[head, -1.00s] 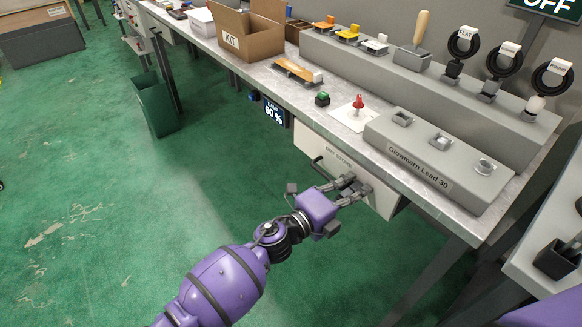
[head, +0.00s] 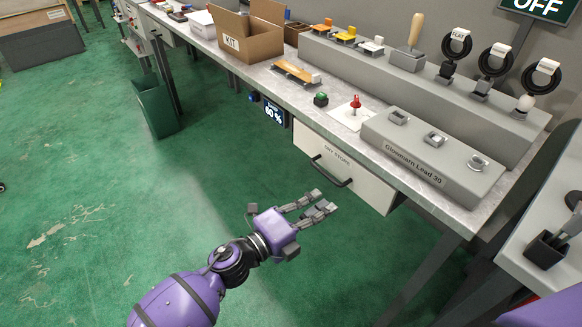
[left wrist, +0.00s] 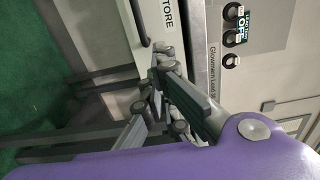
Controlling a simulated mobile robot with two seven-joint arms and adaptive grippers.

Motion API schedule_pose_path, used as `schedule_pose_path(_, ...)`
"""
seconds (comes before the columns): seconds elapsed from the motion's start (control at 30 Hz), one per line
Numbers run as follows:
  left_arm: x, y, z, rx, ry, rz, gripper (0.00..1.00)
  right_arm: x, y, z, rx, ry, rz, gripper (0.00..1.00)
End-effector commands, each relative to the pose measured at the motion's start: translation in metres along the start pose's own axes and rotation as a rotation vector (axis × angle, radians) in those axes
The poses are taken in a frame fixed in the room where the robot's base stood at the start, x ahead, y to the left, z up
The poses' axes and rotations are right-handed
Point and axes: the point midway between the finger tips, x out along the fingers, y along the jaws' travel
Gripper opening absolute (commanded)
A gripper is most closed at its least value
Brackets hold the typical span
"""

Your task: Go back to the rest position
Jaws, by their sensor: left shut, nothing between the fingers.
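My left gripper (head: 327,202) is shut and empty. It hangs in free air in front of the bench, a short way from the drawer marked DRY STORE (head: 318,147) and its black handle (head: 331,170). The two are apart in the head view. The drawer front looks flush under the bench top. In the left wrist view the gripper fingers (left wrist: 160,78) show close together, with the drawer front (left wrist: 158,25) and its handle (left wrist: 138,22) beyond them. My right gripper is out of view.
The metal bench (head: 290,95) carries an open KIT box (head: 262,42), an orange-topped part, a green button, a red-tipped item and a grey block labelled Glowmarn Lead 30 (head: 428,160). A green bin (head: 156,108) stands on the floor at left. A side table (head: 545,265) is at right. The green floor at left is largely clear.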

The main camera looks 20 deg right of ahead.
Motion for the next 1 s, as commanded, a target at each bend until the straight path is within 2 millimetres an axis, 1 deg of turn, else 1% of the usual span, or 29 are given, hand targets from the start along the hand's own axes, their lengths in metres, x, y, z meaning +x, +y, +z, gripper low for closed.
schedule_pose_path(0.03,-0.009,0.001,0.000,0.000,0.000,0.002,0.00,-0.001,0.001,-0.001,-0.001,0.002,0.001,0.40)
schedule_pose_path(0.2,-0.026,0.001,-0.001,-0.001,0.001,0.000,0.00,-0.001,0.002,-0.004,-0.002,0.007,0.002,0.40)
schedule_pose_path(0.47,-0.029,0.000,-0.001,-0.001,0.001,0.000,0.00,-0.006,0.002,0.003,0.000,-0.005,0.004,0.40)
schedule_pose_path(0.57,-0.029,0.001,0.005,-0.028,-0.022,0.005,0.00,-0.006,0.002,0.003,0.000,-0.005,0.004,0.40)
schedule_pose_path(0.63,-0.029,-0.005,0.014,-0.082,-0.063,-0.005,0.00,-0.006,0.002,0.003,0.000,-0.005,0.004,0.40)
schedule_pose_path(0.67,-0.028,-0.012,0.021,-0.110,-0.086,-0.017,0.00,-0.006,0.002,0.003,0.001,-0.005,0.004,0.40)
schedule_pose_path(0.7,-0.027,-0.023,0.028,-0.149,-0.116,-0.038,0.00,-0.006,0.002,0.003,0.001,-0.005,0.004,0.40)
schedule_pose_path(0.73,-0.029,-0.030,0.035,-0.203,-0.151,-0.059,0.00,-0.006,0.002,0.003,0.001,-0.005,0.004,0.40)
schedule_pose_path(0.77,-0.035,-0.033,0.041,-0.286,-0.200,-0.081,0.00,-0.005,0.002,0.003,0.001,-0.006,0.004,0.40)
schedule_pose_path(0.8,-0.043,-0.031,0.046,-0.374,-0.250,-0.100,0.00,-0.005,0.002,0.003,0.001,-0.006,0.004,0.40)
schedule_pose_path(0.87,-0.057,-0.024,0.052,-0.490,-0.320,-0.122,0.00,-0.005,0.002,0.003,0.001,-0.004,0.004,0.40)
schedule_pose_path(0.97,-0.085,-0.005,0.058,-0.679,-0.431,-0.153,0.00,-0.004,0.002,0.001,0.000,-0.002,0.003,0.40)
schedule_pose_path(1.0,-0.099,0.005,0.059,-0.757,-0.479,-0.163,0.00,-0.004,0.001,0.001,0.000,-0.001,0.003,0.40)
